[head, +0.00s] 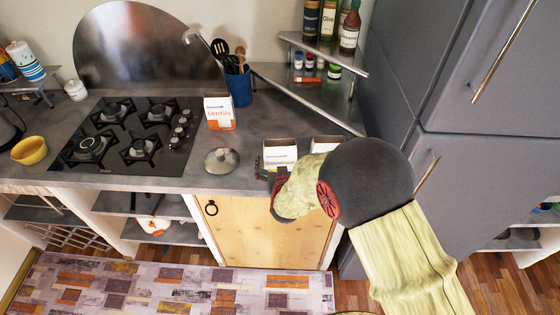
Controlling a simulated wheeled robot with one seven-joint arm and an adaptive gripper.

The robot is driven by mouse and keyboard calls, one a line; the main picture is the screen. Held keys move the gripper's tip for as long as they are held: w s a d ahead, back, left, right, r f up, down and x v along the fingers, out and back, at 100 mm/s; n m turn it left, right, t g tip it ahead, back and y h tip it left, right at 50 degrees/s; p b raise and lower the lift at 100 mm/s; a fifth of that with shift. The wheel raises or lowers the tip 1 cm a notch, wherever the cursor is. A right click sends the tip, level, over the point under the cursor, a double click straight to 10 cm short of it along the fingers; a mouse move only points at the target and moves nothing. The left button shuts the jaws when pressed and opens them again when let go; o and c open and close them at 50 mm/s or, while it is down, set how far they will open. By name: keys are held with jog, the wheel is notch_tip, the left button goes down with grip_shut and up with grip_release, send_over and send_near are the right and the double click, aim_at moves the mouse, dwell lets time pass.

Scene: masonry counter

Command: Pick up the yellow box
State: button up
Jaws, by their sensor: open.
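No plainly yellow box shows; any yellow side may be hidden. A white box (280,150) with small print stands near the counter's front edge, and a second pale box (325,143) stands to its right, partly behind my arm. A white and orange lentils box (219,113) stands farther back to the left. My gripper (268,178) is at the counter's front edge, just below and in front of the first white box. It is open, small in the picture and partly hidden by my wrist; I cannot tell whether it touches the box.
A metal lid (221,160) lies left of the gripper. A black gas hob (128,135), a yellow bowl (29,151) and a blue utensil holder (239,87) are farther left and back. A corner shelf (325,54) holds bottles and jars. A grey fridge (480,190) stands close at right.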

aim_at(276, 153)
jog(key=shift+c, duration=0.4)
jog(key=c, duration=1.5)
jog(key=shift+r, duration=0.15)
jog(key=shift+c, duration=0.3)
jog(key=shift+r, duration=0.15)
jog(key=shift+w+r+p, duration=0.1)
jog(key=shift+r+p, duration=0.35)
jog(key=shift+r, duration=1.05)
jog(key=s+r, duration=0.1)
jog(key=r, duration=0.1)
jog(key=s+a+r+p, duration=0.1)
jog(key=s, duration=0.1)
jog(key=shift+a+r, duration=0.1)
jog(key=shift+r, duration=0.3)
jog(key=s+r, duration=0.1)
jog(key=s+a+r, duration=0.1)
jog(key=s, duration=0.1)
jog(key=s+r+p, duration=0.1)
jog(key=shift+s+a+r, duration=0.15)
jog(key=shift+s+a, duration=0.15)
jog(key=s+a+r+p, duration=0.1)
jog(key=s+a+r, duration=0.1)
jog(key=s, duration=0.3)
jog(key=shift+s+r, duration=0.2)
jog(key=shift+r, duration=0.05)
jog(key=shift+s, duration=0.15)
